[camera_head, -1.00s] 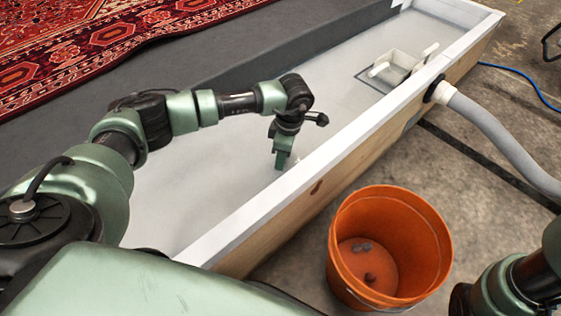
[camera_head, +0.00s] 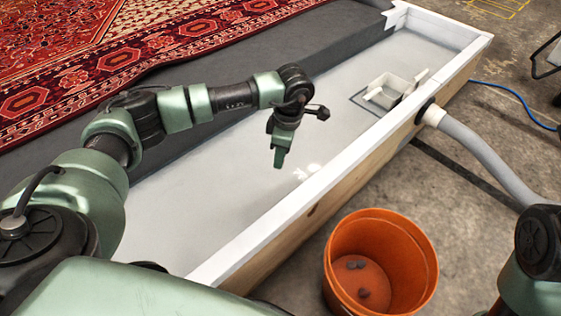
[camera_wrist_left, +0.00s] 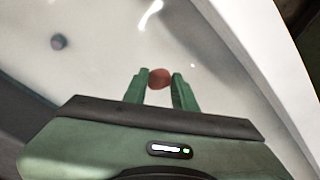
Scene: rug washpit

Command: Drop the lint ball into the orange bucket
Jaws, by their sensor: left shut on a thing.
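My left gripper (camera_head: 279,163) hangs fingers down over the white floor of the wash pit. In the left wrist view its two green fingers (camera_wrist_left: 159,88) are shut on a small reddish-brown round lint ball (camera_wrist_left: 159,78). The ball is hardly visible in the head view, behind the fingers. The orange bucket (camera_head: 345,290) stands on the concrete outside the pit, to the right of and nearer than the gripper. Dark grey lumps (camera_head: 356,265) lie on its bottom. My right gripper is out of view.
The pit's white-topped wooden wall (camera_head: 290,222) stands between the left gripper and the bucket. A small dark round spot (camera_wrist_left: 58,41) shows on the pit floor. A grey hose (camera_head: 470,148) and white drain box (camera_head: 388,90) are farther off. A red rug (camera_head: 100,55) lies at upper left.

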